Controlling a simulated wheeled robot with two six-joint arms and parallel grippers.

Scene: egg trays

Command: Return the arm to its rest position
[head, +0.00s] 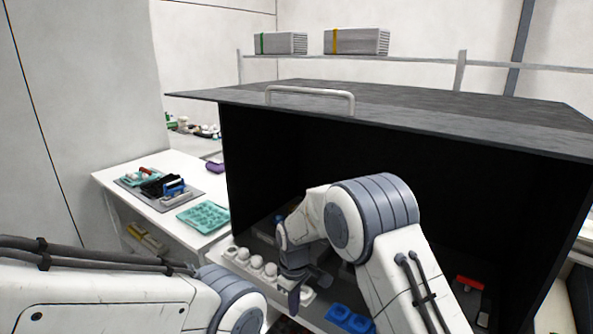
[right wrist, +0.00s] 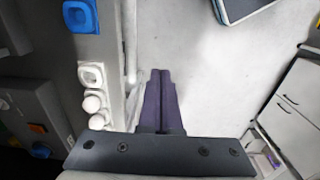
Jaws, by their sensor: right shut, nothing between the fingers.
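My right gripper (head: 308,287) is low in front of the dark open cabinet, by the white egg tray. In the right wrist view its two dark fingers (right wrist: 160,78) are together and empty, over bare pale floor. The white egg tray (head: 228,253) holds several white eggs (head: 257,262). In the right wrist view the tray (right wrist: 91,67) lies left of the fingers, with an empty cup at its upper end. My left arm (head: 110,292) comes in from the left; its gripper is out of view.
The dark cabinet (head: 420,125) has a raised lid with a handle (head: 310,90). A blue tray (head: 348,318) sits at its front edge. The floor (right wrist: 215,85) below the gripper looks clear.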

